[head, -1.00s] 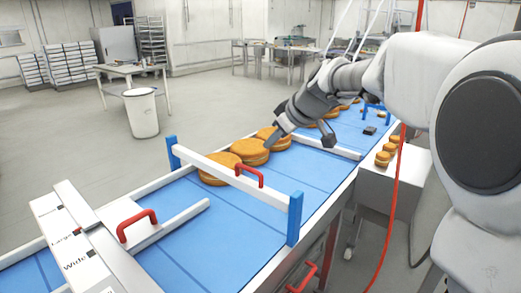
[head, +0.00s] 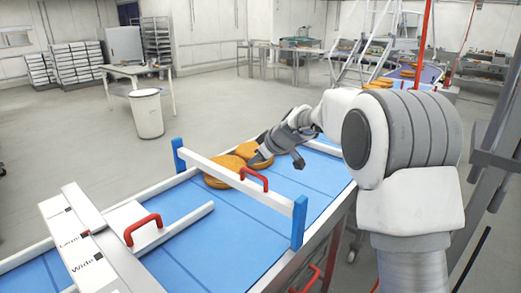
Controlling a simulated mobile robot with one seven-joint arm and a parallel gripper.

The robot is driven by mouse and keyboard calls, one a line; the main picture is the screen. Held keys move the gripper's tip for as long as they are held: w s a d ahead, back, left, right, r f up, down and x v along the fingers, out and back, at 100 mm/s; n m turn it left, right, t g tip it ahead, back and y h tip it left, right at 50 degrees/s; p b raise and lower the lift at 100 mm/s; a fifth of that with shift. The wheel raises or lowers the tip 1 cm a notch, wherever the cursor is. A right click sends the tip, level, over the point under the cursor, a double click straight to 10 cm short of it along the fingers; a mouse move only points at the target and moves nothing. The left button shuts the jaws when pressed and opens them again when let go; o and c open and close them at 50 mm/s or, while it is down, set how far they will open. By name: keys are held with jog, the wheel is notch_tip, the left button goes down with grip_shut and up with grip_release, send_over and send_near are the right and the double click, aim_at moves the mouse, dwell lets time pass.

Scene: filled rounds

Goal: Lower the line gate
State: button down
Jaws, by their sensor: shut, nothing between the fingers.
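The line gate is a white bar (head: 222,175) with a red handle (head: 254,176), held between two blue posts (head: 299,221) across the blue conveyor (head: 250,222). The bar sits near the tops of the posts, with a gap above the belt. My gripper (head: 259,162) is shut and empty, pointing down behind the bar, close to the round orange-brown cakes (head: 222,173). It appears apart from the red handle. Whether its tip touches a cake cannot be told.
A white fixture labelled Large and Wide (head: 85,240) with a second red handle (head: 142,229) crosses the belt at front left. White side rails edge the conveyor. A white bin (head: 147,113) and table (head: 133,73) stand beyond. Belt before the gate is clear.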

aim_at(258, 176)
jog(key=shift+w+d+f, duration=0.1)
jog(key=shift+d+f, duration=0.05)
jog(key=shift+f, duration=0.55)
jog(key=shift+w+d+f, duration=0.1)
jog(key=shift+d+f, duration=0.05)
jog(key=shift+f, duration=0.5)
notch_tip(258, 176, down, 4)
jog(key=b, duration=0.5)
jog(key=shift+r, duration=0.25)
